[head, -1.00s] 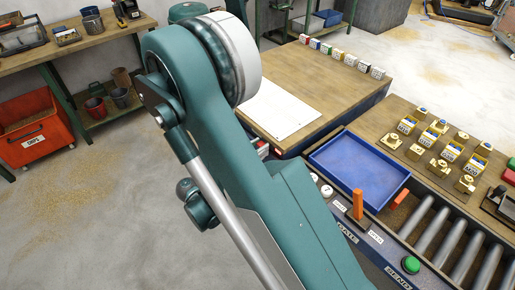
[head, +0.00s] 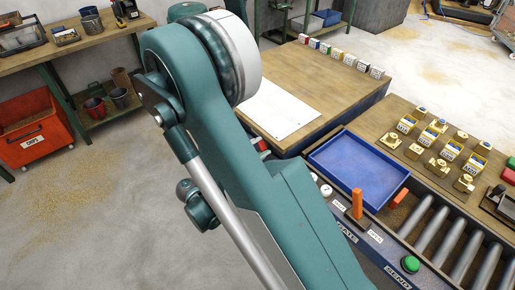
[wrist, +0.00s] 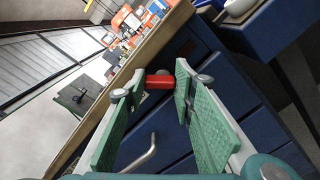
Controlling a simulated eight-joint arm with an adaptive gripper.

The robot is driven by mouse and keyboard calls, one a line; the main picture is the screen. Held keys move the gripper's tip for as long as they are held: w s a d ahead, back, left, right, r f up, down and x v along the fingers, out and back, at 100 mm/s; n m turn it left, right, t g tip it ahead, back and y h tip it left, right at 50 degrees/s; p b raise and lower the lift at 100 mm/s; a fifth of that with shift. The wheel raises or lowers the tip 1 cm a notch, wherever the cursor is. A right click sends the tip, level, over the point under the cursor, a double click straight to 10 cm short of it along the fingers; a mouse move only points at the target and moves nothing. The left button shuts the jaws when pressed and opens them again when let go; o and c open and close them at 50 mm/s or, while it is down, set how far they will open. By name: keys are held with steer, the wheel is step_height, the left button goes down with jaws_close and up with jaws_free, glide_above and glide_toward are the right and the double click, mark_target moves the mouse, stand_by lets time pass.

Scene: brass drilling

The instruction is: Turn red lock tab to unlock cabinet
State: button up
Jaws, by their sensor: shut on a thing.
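The red lock tab (wrist: 159,81) shows in the wrist view, on the blue cabinet (wrist: 240,88) near its top edge. My gripper (wrist: 155,84) has its green-padded fingers on either side of the tab, with the fingertips shut on it. A pale bent handle (wrist: 142,155) shows on the cabinet front between the fingers. In the head view my arm hides the gripper. A small red patch (head: 262,145) shows beside my arm there; I cannot tell if it is the tab.
A blue tray (head: 350,165), an orange lever (head: 357,203) and a green button (head: 410,264) sit right of my arm. Rollers (head: 440,235) and brass parts (head: 438,165) are farther right.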

steer(key=shift+s+d+f+m, duration=0.1)
steer(key=shift+m, duration=3.9)
steer(key=o, duration=0.9)
steer(key=shift+s, duration=0.1)
steer(key=shift+v, duration=5.9)
